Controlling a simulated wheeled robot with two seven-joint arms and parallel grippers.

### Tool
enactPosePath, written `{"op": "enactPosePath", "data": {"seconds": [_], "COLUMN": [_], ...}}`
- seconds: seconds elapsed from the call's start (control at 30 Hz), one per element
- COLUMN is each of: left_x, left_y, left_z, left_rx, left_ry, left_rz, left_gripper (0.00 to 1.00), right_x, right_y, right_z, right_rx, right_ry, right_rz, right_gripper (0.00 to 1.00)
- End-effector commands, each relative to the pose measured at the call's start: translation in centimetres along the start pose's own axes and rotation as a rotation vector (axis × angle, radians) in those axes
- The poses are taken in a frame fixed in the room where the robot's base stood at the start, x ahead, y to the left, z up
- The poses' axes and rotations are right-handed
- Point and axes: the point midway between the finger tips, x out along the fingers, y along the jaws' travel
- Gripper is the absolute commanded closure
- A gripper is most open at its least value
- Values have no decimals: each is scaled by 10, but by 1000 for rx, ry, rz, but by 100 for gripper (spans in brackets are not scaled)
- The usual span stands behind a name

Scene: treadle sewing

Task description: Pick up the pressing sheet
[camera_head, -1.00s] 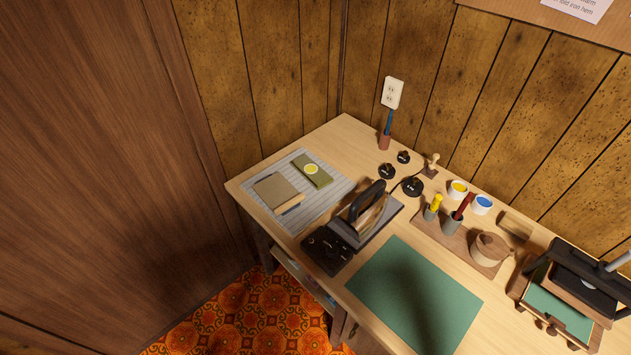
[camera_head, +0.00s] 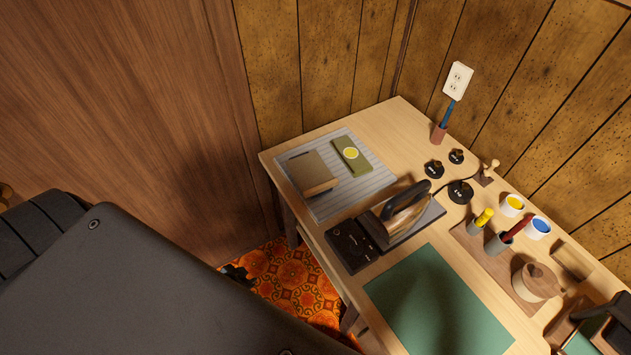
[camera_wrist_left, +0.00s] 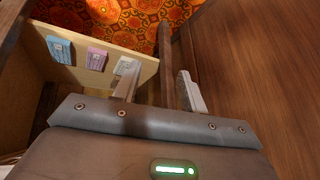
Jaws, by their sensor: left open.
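A flat brown sheet-like piece (camera_head: 312,172), which looks like the pressing sheet, lies on a grey striped mat (camera_head: 352,203) at the table's far left corner. Its near edge looks slightly raised or thick. A green folded piece with a yellow round label (camera_head: 351,155) lies beside it on the same mat. My left gripper (camera_wrist_left: 160,92) is open and empty in the left wrist view, with both fingers pointing toward the floor. In the head view my left arm fills the lower left, and the gripper is low, left of the table. My right gripper is not in view.
An iron (camera_head: 402,212) stands right of the mat, beside a black control box (camera_head: 352,246). A green cutting mat (camera_head: 435,305), pots and black weights (camera_head: 434,169) fill the table's right part. A light wooden panel with several cards (camera_wrist_left: 95,68) is near my left fingers. Wood panelling stands at left.

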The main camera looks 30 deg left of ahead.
Motion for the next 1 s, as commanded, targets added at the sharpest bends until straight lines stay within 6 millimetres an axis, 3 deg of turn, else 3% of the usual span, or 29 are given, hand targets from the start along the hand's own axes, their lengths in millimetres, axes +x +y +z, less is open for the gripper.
{"op": "enactPosePath", "data": {"seconds": [0.03, 0.1, 0.2, 0.3, 0.4, 0.53, 0.7, 0.83, 1.0], "left_x": [-1, -14, -46, -86, -129, -177, -214, -224, -220], "left_y": [-23, -43, -55, -50, -35, -12, 8, 13, 14], "left_z": [-41, -96, -170, -229, -271, -303, -319, -323, -329], "left_rx": [15, 23, 40, 60, 79, 98, 110, 111, 108], "left_ry": [94, 214, 374, 510, 613, 697, 746, 756, 759], "left_rz": [-6, 2, 44, 115, 200, 303, 387, 408, 406], "left_gripper": [58, 58, 58, 58, 58, 58, 58, 58, 58], "right_x": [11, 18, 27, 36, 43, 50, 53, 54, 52], "right_y": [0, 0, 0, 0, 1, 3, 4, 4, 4], "right_z": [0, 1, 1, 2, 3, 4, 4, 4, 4], "right_rx": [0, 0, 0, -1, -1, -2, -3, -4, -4], "right_ry": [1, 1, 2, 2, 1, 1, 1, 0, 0], "right_rz": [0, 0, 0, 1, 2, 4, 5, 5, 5], "right_gripper": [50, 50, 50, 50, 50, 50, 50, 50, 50]}}
